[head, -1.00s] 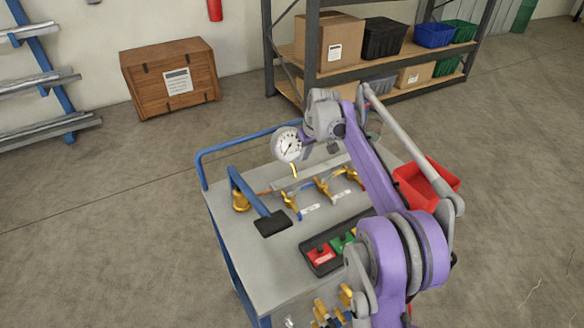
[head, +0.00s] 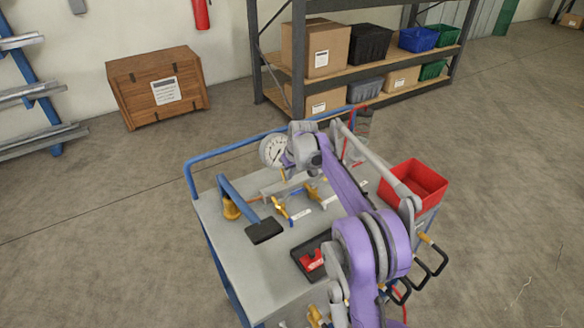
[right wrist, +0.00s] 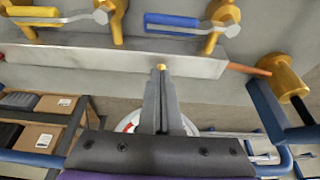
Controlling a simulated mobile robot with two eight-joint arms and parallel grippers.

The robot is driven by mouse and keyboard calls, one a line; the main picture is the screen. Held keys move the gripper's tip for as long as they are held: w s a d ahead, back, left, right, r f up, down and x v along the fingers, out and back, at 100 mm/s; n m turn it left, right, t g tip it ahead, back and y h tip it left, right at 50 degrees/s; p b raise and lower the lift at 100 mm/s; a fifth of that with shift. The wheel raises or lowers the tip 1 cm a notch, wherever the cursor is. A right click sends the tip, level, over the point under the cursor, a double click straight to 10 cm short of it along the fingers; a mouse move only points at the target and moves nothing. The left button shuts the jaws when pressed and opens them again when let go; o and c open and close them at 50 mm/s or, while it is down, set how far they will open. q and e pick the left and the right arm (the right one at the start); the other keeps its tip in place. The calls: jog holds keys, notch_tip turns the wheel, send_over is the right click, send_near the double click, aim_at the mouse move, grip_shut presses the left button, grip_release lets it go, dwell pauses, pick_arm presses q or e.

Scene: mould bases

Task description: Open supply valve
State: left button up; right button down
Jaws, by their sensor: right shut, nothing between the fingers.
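A bench cart (head: 235,275) carries a metal bar with brass valves. One brass valve (head: 281,207) shows at the left of the group in the head view; another (head: 312,192) is partly behind my right arm. In the right wrist view one valve has a yellow lever (right wrist: 35,12) and another a blue lever (right wrist: 172,20). Which one is the supply valve, I cannot tell. My right gripper (right wrist: 161,70) is shut and empty, its tips close to the metal bar (right wrist: 120,58), apart from both levers. A white dial gauge (head: 273,151) is beside my right wrist. My left gripper is out of view.
A blue bracket with a black pad (head: 264,231) stands left of the valves. A red bin (head: 425,178) is at the cart's right. Shelving (head: 275,60) and a wooden crate (head: 157,85) stand behind on the floor.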

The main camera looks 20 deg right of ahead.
aim_at(298, 189)
jog(key=shift+s+d+f, duration=0.1)
jog(key=shift+s+d, duration=0.05)
jog(key=shift+s, duration=0.85)
jog(key=shift+s+d+f, duration=0.1)
jog(key=shift+s, duration=0.85)
